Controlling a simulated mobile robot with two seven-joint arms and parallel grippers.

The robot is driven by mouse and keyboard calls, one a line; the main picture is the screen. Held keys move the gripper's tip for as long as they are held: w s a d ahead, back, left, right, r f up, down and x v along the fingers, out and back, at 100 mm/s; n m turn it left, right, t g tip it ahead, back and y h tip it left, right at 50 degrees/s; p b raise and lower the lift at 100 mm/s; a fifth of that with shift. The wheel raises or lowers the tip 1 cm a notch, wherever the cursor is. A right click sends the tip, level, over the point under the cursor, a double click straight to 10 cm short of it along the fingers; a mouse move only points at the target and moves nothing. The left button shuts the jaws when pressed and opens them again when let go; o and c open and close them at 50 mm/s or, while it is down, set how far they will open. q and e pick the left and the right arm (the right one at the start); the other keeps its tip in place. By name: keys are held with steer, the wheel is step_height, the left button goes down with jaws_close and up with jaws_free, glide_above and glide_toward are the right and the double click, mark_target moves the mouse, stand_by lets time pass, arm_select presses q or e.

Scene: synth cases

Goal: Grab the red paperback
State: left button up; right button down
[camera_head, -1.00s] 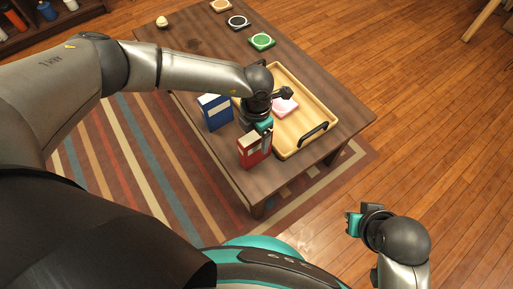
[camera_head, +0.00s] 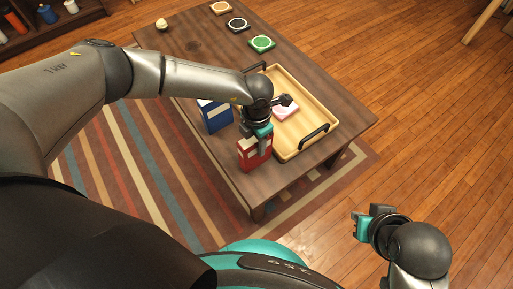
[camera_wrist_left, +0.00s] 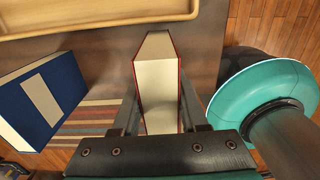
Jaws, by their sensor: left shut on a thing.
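The red paperback (camera_head: 253,153) stands upright near the front edge of the dark wooden table, beside the tray. My left gripper (camera_head: 264,143) is over its top from above, with the fingers on either side of it. In the left wrist view the book (camera_wrist_left: 158,85) shows its pale page edges and thin red covers between the two fingers (camera_wrist_left: 160,112), which are shut on it. I cannot tell whether its bottom touches the table. My right gripper (camera_head: 361,226) is at the lower right, away from the table, and its fingers look apart with nothing between them.
A blue book (camera_head: 215,116) stands just left of the red one. A wooden tray (camera_head: 322,113) with black handles holds a pink item (camera_head: 286,111). Green (camera_head: 262,43), black (camera_head: 238,23) and tan (camera_head: 220,7) coasters and a small pale object (camera_head: 162,23) lie farther back.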

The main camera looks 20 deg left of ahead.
arm_select(q)
jaws_close()
steer(key=shift+r, duration=0.1)
stand_by(0.4)
